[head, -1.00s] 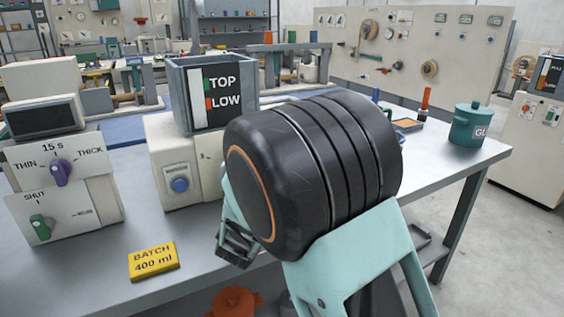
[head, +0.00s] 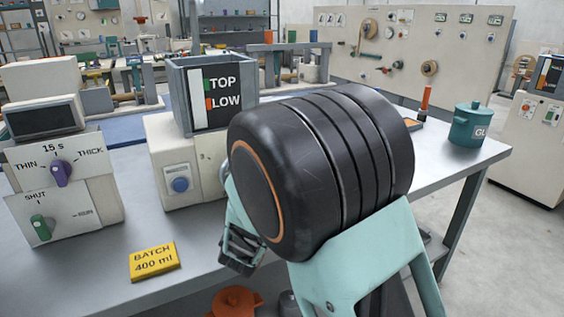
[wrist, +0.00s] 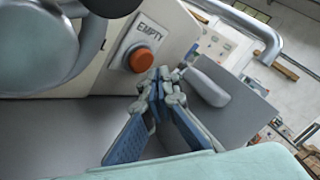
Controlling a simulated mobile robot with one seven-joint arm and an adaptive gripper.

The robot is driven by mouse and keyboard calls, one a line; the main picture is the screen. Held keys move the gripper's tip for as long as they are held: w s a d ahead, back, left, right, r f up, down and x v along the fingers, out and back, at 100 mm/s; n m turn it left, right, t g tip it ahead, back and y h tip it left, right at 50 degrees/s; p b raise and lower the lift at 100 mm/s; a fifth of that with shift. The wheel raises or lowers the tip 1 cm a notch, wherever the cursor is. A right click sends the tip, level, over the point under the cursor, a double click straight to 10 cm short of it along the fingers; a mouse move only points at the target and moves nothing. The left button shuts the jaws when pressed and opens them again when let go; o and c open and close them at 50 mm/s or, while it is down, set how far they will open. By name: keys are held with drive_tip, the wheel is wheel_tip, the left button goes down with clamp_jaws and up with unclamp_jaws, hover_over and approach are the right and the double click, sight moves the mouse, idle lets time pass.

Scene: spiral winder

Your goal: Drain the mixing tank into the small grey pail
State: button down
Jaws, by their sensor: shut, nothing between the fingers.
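The grey square tank (head: 180,98), with a TOP/LOW level strip, stands on a cream housing on the bench; I take it as the mixing tank. In the wrist view, an orange button (wrist: 138,57) under the word EMPTY sits on a cream panel. My gripper (wrist: 160,76) is shut and empty, its tips just right of and below the button; contact cannot be told. A grey rounded thing (head: 289,304) shows low beside my arm, too cut off to identify as the pail.
An orange pot (head: 233,302) is below the bench edge. A yellow BATCH 400 ml plate (head: 153,261) lies on the bench (head: 90,280). A control box with a purple knob (head: 61,172) and a green knob (head: 41,228) stands left. A teal pot (head: 470,124) stands at the right end.

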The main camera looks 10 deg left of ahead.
drive_tip(key=shift+s+d+p, duration=0.15)
drive_tip(key=shift+s+d, duration=0.55)
drive_tip(key=shift+s, duration=0.35)
drive_tip(key=shift+s+d+p, duration=0.15)
drive_tip(key=shift+s+d, duration=0.55)
drive_tip(key=shift+s, duration=0.35)
